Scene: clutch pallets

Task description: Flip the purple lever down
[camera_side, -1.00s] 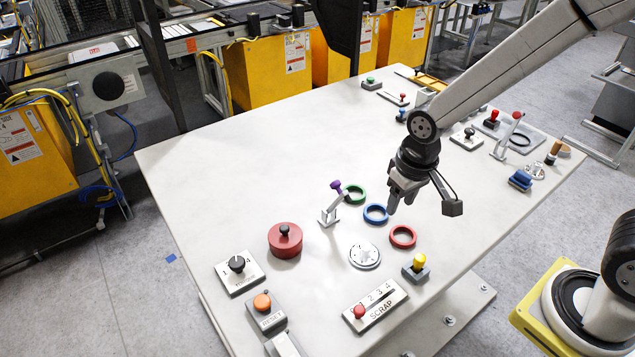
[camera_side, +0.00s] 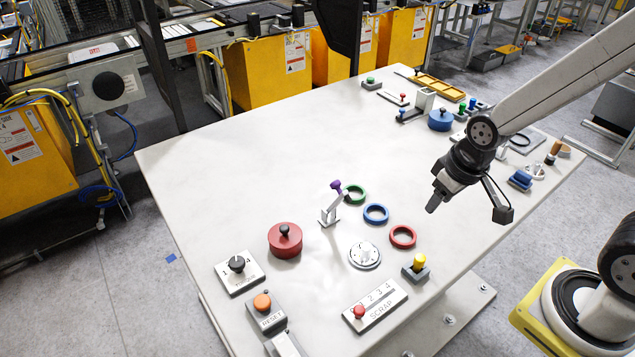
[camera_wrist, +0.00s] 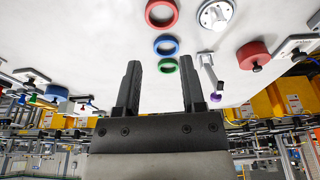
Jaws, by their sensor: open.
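The purple lever (camera_side: 336,186) has a purple knob on a grey arm that tilts up from a small bracket on the table. In the wrist view its purple knob (camera_wrist: 215,98) shows just right of my right finger, pointing toward the bottom of the picture. My gripper (camera_side: 433,205) is above the table, to the right of the lever and apart from it. In the wrist view my gripper (camera_wrist: 160,85) has its two dark fingers spread, with nothing between them.
Green (camera_side: 355,194), blue (camera_side: 376,213) and red (camera_side: 403,236) rings lie between the lever and my gripper. A red lidded pot (camera_side: 285,241) stands left of the lever. A silver round fixture (camera_side: 365,255) is in front. The table behind the lever is clear.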

